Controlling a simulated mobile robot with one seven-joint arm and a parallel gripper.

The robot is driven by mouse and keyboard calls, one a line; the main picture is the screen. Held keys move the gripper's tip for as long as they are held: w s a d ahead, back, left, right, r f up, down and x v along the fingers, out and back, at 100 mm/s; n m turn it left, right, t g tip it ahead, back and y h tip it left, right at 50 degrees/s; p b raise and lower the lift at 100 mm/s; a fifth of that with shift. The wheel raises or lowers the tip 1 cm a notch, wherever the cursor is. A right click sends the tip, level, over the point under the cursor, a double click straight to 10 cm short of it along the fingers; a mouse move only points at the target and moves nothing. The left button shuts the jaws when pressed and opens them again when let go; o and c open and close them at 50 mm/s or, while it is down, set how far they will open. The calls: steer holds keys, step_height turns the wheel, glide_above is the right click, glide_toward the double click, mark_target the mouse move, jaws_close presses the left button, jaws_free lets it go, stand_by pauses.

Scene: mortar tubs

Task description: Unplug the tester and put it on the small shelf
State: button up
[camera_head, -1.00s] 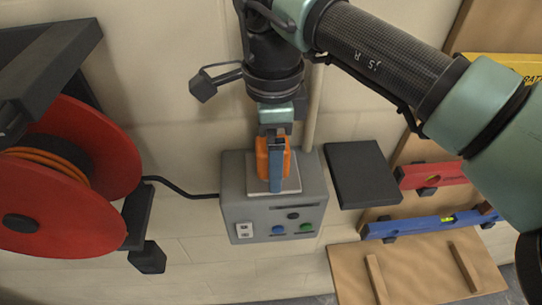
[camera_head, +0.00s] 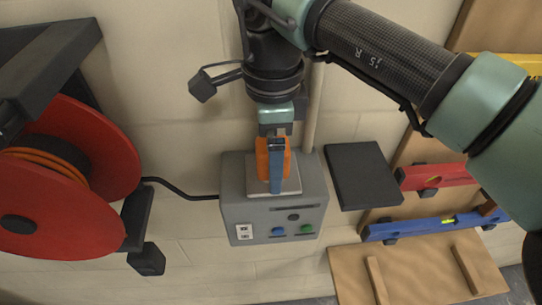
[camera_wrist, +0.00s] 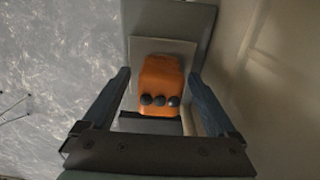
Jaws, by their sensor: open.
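The orange tester (camera_head: 262,158) stands on a light plate on top of a grey box (camera_head: 232,208) fixed at the wall. It also shows in the wrist view (camera_wrist: 160,78), with a row of three dark round knobs. My gripper (camera_head: 277,185) is over it, and a blue finger covers part of the tester in the head view. In the wrist view my gripper (camera_wrist: 160,75) is open, with one finger on each side of the tester and gaps visible. The tester's plug contact is hidden. The small dark shelf (camera_head: 362,175) is empty, just right of the box.
A red cable reel (camera_head: 60,215) with a black bracket is on the left, its black cable running to the box. A red level (camera_head: 435,178), a blue level (camera_head: 425,228) and a wooden ledge (camera_head: 420,275) lie right of and below the shelf. A pipe (camera_head: 312,110) rises behind the box.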

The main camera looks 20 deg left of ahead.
steer(key=shift+c, duration=0.3)
jaws_close()
steer(key=shift+r, duration=0.1)
steer(key=shift+r+p, duration=2.05)
steer(key=shift+r, duration=0.9)
